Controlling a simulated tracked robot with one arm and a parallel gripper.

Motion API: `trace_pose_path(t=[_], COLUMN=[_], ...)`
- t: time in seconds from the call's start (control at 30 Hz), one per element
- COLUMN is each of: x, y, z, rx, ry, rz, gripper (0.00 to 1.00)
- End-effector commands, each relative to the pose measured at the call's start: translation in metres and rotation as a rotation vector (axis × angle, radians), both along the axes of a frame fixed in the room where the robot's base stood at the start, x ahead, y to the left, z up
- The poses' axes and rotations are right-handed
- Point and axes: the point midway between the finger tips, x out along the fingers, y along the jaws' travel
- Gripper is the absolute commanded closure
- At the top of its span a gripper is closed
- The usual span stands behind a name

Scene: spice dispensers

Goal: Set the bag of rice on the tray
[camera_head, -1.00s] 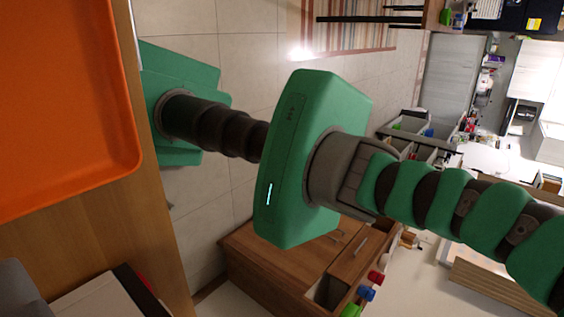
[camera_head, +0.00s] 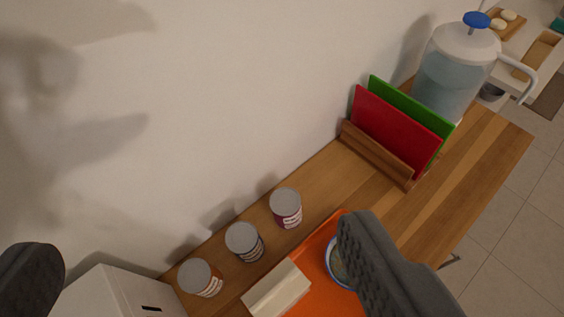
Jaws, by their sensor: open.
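The orange tray (camera_head: 314,297) lies on the wooden counter at the bottom middle, partly cut off by the frame. A pale cream block-shaped item (camera_head: 277,289) is at the tray's left side; I cannot tell whether it is a package. A blue-rimmed bowl (camera_head: 335,262) is at the tray, partly hidden behind my right finger. No bag of rice can be clearly made out. My gripper (camera_head: 196,243) is open, its dark fingers wide apart at the lower left and lower right, with nothing seen held between them.
Several grey-lidded cans, one of them (camera_head: 286,207), stand along the wall. A white box with a dark slot (camera_head: 118,292) is at the lower left. Red and green boards (camera_head: 398,128) stand in a wooden holder (camera_head: 375,155). A water pitcher (camera_head: 452,75) is behind. The counter's right end is clear.

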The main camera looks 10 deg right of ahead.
Motion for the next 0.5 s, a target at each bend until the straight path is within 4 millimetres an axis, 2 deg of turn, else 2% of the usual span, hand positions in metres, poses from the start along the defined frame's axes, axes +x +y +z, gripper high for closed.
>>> trace_pose_path(t=[0.03,0.1,0.2,0.3,0.5], x=[-0.013,-0.028,-0.043,-0.054,-0.058], y=[0.002,0.002,0.003,0.001,0.001], z=[0.019,0.042,0.065,0.079,0.084], rx=[-0.034,-0.085,-0.144,-0.181,-0.202], ry=[-0.055,-0.121,-0.195,-0.238,-0.258], rz=[0.032,0.067,0.103,0.125,0.134], gripper=[0.15,0.15,0.15,0.15,0.15])
